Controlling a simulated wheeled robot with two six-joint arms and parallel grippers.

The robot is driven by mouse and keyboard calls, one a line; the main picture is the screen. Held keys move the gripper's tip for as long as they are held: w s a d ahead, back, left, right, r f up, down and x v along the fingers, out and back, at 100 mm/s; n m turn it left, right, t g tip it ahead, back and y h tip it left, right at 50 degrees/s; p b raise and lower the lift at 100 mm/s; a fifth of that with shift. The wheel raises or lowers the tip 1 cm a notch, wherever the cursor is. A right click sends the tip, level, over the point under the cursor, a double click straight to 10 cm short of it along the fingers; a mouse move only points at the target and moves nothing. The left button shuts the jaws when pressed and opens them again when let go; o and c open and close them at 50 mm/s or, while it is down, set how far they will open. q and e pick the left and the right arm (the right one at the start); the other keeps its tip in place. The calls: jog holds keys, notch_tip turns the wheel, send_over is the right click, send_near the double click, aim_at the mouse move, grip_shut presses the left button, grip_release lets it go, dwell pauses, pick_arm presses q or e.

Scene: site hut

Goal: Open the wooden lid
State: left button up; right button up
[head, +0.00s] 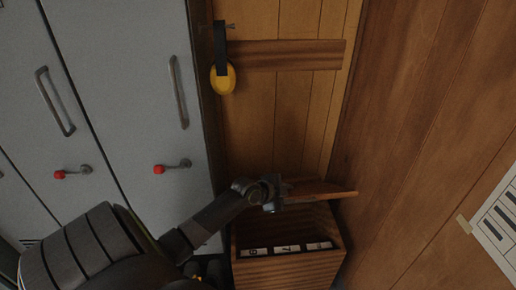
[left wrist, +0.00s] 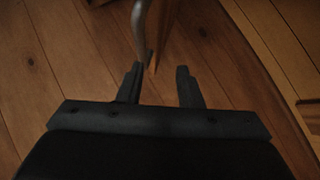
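The wooden lid (head: 325,191) is raised and tilted above a slatted wooden box (head: 285,273); in the head view I see it nearly edge-on. The box's inside shows below it. My left gripper (head: 273,194) is at the lid's left end. In the left wrist view, the left gripper's (left wrist: 160,84) fingers are apart. A curved metal handle (left wrist: 140,28) and the lid's thin wooden edge (left wrist: 166,35) show just beyond the fingertips, in line with the gap; I cannot tell whether they touch. My right gripper is not in view.
White numbered cards (head: 287,248) stand in the box. Grey lockers (head: 120,80) with red-knobbed latches fill the left. Yellow ear defenders (head: 223,79) hang on the back wall. A wooden wall (head: 430,130) bounds the right, with a paper sheet (head: 497,225) on it.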

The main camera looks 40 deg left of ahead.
pick_arm(q)
jog(key=p+v, duration=0.9)
jog(key=v, duration=0.5)
jog(key=shift+s, duration=0.25)
dwell(0.5)
dwell(0.4)
